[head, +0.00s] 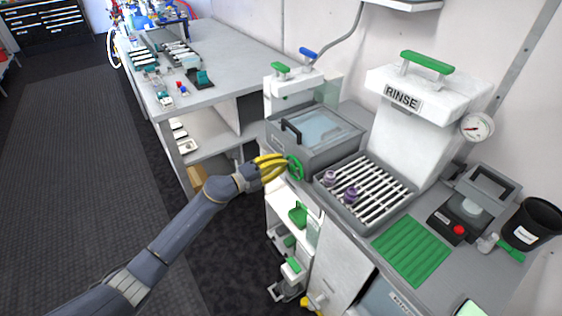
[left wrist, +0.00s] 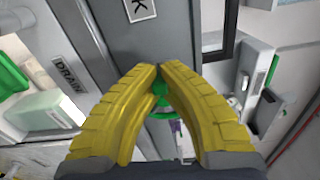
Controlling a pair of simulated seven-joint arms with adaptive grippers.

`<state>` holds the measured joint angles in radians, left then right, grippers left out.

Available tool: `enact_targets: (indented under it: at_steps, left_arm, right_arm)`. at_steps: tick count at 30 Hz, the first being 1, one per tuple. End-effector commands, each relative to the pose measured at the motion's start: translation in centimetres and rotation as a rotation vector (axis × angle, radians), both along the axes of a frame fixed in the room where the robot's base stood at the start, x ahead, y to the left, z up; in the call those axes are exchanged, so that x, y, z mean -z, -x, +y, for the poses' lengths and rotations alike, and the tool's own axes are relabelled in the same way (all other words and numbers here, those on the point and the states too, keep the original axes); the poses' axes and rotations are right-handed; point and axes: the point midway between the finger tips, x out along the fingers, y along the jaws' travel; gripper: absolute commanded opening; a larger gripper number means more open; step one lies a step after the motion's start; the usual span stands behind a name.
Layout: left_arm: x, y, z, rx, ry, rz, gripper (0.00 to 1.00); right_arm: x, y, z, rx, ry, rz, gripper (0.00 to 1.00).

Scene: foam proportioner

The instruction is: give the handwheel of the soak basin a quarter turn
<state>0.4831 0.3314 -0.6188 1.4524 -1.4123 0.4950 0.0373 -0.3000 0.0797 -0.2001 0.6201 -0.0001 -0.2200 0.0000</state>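The soak basin (head: 342,150) is a grey box with a clear lid and a black handle, on the counter left of the rinse station. Its green handwheel (head: 297,168) sits on the front face. My left gripper (head: 284,162) has yellow fingers that reach the wheel's left side. In the left wrist view the fingertips (left wrist: 160,70) nearly meet, with green of the handwheel (left wrist: 160,90) between them. The fingers look shut on the wheel's rim, and they hide most of it there. My right gripper is not in view.
A slatted rack (head: 385,200) with purple-topped items lies right of the basin. A green mat (head: 411,250) and a black cup (head: 532,225) are farther right. A green-handled fitting (head: 299,213) is below the wheel. A workbench (head: 225,75) stands behind left; the floor at left is clear.

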Motion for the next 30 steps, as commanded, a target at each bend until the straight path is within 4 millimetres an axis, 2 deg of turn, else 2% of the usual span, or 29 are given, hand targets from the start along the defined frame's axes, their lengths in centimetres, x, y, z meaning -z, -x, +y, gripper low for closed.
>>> enact_targets:
  at_steps: [1, 10, 25, 30]
  left_arm:
    - [0.70, 0.67, -0.57, 0.016, 0.011, 0.029, 0.00]
    - [0.92, 0.72, -0.64, 0.017, 0.064, 0.099, 0.00]
    - [0.95, 0.75, -0.73, 0.018, 0.074, 0.111, 0.00]
    - [0.93, 0.75, -0.76, 0.018, 0.074, 0.111, 0.19]
  right_arm:
    - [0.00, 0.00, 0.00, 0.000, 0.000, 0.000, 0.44]
    - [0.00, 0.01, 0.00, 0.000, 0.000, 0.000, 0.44]
    - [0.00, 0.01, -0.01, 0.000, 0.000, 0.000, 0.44]
    - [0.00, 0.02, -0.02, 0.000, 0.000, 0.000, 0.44]
